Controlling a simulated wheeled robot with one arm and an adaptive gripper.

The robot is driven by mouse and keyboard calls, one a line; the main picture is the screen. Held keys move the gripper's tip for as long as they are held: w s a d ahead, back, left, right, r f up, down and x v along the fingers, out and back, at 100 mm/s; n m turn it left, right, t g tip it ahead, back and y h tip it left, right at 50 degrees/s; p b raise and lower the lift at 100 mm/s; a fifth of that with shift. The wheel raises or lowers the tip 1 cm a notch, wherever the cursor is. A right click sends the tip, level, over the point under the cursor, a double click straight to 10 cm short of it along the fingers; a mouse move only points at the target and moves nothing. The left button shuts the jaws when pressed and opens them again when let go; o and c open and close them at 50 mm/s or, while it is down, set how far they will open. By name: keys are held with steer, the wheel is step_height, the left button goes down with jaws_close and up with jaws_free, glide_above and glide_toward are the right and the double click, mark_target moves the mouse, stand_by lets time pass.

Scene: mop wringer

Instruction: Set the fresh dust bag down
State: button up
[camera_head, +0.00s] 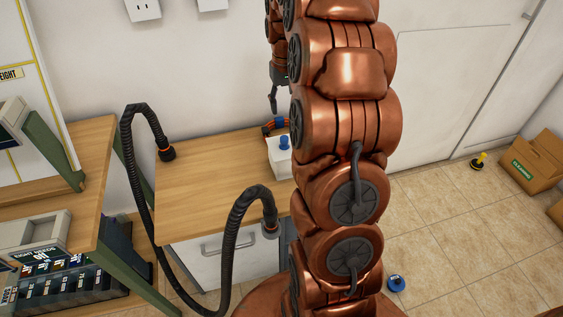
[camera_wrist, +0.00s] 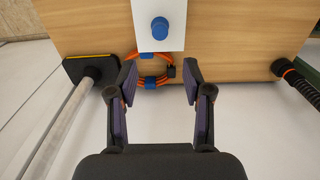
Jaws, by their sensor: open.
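A white block with a blue knob on top, which looks like the fresh dust bag (camera_head: 279,162), rests on the wooden top of a low cabinet (camera_head: 200,177), partly hidden by my arm. In the wrist view, the white block (camera_wrist: 172,10) lies beyond my fingertips, apart from them. My gripper (camera_head: 274,103) hangs above the back of the cabinet top. In the wrist view, my gripper (camera_wrist: 160,82) is open with nothing between its fingers. An orange cable coil (camera_wrist: 150,82) shows beyond the fingers, beside the block.
A black hose (camera_head: 127,150) arches at the cabinet's left, beside a shelf unit (camera_head: 100,140). A pole with a black and yellow head (camera_wrist: 95,68) stands left in the wrist view. A cardboard box (camera_head: 535,165) and a blue item (camera_head: 396,283) are on the floor.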

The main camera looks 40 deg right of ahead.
steer(key=s+a+r+n+g, duration=0.1)
steer(key=s+a+n, duration=0.1)
steer(key=s+a, duration=0.85)
steer(key=s+a+r+n+g, duration=0.1)
steer(key=s+a+r+n, duration=0.1)
steer(key=s+a, duration=0.85)
steer(key=s+a+f, duration=0.3)
steer(key=s+a, duration=0.2)
steer(key=s, duration=0.4)
steer(key=shift+s+a+n, duration=0.2)
steer(key=shift+s+n, duration=0.05)
steer(key=shift+n, duration=0.05)
steer(key=shift+c, duration=0.8)
steer(key=shift+d, duration=0.1)
